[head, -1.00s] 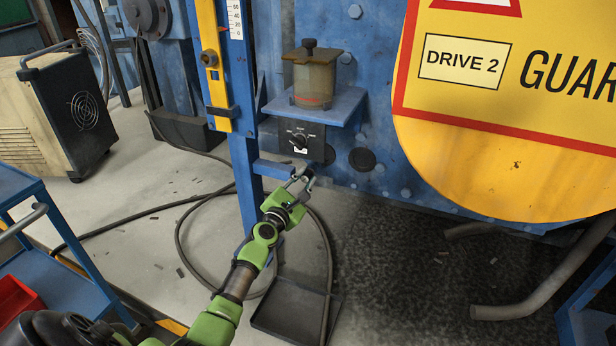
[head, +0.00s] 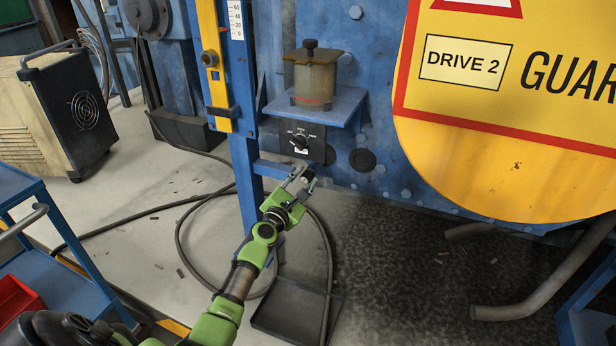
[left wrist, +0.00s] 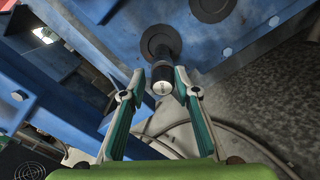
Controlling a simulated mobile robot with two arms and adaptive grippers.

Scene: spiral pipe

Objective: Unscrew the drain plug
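The drain plug (left wrist: 162,84) is the small dark cylinder with a light band at the end of a short dark stub, which sticks out from a round dark flange (left wrist: 160,42) on the blue machine. In the head view the plug (head: 308,173) shows small below the control box. My left gripper (head: 301,184) is at the plug. In the left wrist view its two fingers (left wrist: 160,77) are open on either side of the plug, with a visible gap on the left and a smaller one on the right. My right gripper is not in view.
A black tray (head: 290,312) lies on the floor below, with a dark hose beside it. A control box with a knob (head: 301,141) and a shelf with a reservoir (head: 316,78) are above. A yellow guard (head: 500,120) stands at right, a blue cart (head: 60,270) at left.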

